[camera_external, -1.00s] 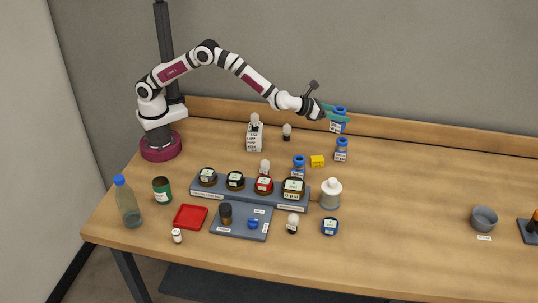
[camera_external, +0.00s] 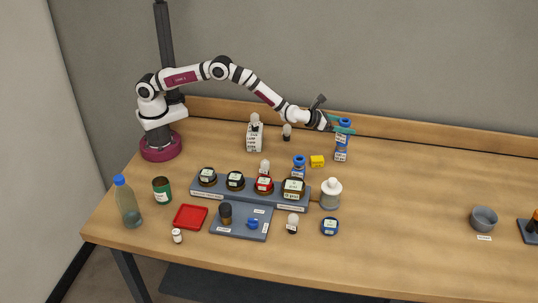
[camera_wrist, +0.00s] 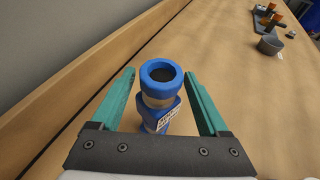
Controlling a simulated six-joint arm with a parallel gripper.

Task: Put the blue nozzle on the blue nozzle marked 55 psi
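One blue nozzle (camera_external: 344,124) sits upright on top of another blue nozzle (camera_external: 341,154), which stands on the table near the back. The lower one has a white label, too small to read. In the wrist view the upper nozzle (camera_wrist: 161,75) shows its round blue rim and dark opening, with the labelled nozzle (camera_wrist: 166,118) partly hidden beneath it. My gripper (camera_external: 343,126) is around the upper nozzle. In the wrist view its green fingers stand on either side, with gaps between them and the nozzle, so it looks open.
Another blue nozzle (camera_external: 299,165) and a yellow block (camera_external: 317,161) stand to the left. A white bottle (camera_external: 331,194) is in front, beside a grey rack (camera_external: 207,191) of jars. A grey bowl (camera_external: 484,218) is far right.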

